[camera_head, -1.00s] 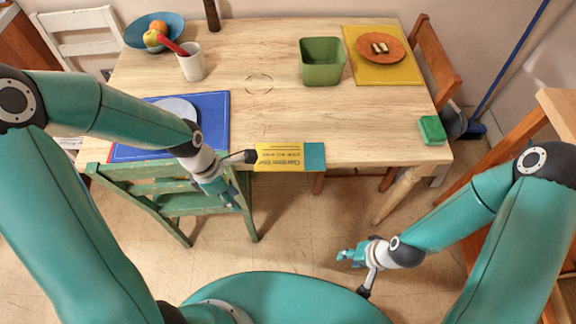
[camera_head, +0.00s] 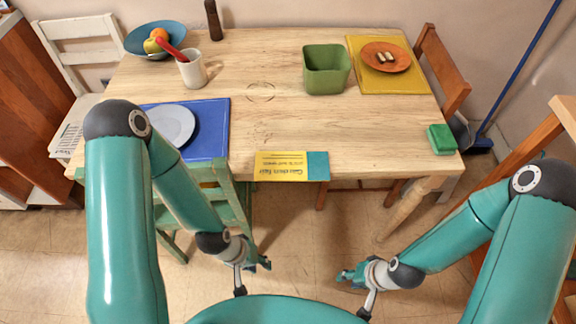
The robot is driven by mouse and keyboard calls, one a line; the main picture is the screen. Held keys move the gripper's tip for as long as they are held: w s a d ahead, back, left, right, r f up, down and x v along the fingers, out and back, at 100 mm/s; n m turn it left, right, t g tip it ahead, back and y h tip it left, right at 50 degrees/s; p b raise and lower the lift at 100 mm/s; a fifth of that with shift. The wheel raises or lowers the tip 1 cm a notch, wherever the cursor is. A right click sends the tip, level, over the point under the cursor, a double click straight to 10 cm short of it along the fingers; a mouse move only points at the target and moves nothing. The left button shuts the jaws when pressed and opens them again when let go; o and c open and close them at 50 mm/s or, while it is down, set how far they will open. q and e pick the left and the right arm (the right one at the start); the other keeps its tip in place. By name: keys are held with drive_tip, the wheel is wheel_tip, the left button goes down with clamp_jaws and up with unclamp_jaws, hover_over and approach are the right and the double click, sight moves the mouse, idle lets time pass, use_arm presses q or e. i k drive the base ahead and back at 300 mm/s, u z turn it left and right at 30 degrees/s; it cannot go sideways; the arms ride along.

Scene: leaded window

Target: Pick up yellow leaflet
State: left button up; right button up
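The yellow leaflet (camera_head: 281,166), with dark print upside down to me and a teal strip at its right end, lies flat at the table's front edge. I cannot tell whether it overhangs slightly. My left gripper (camera_head: 254,277) is empty with its fingers spread apart, in front of the table and nearer to me than the leaflet, clear of it. My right gripper (camera_head: 354,294) is also open and empty, in front of the table and to the right of the leaflet. Nothing hides the leaflet.
On the wooden table (camera_head: 265,65) are a blue mat (camera_head: 212,125) with a plate (camera_head: 175,124), a mug (camera_head: 192,72), a fruit bowl (camera_head: 140,38), a green bin (camera_head: 326,72), a yellow mat (camera_head: 400,85) and a green sponge (camera_head: 441,139). A green chair (camera_head: 237,190) stands at the front left.

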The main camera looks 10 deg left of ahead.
sight(269, 166)
drive_tip(key=z, duration=3.2)
drive_tip(key=i, duration=0.1)
drive_tip(key=u, duration=4.35)
drive_tip(key=k, duration=1.2)
drive_tip(key=z, duration=1.25)
drive_tip(key=i, duration=1)
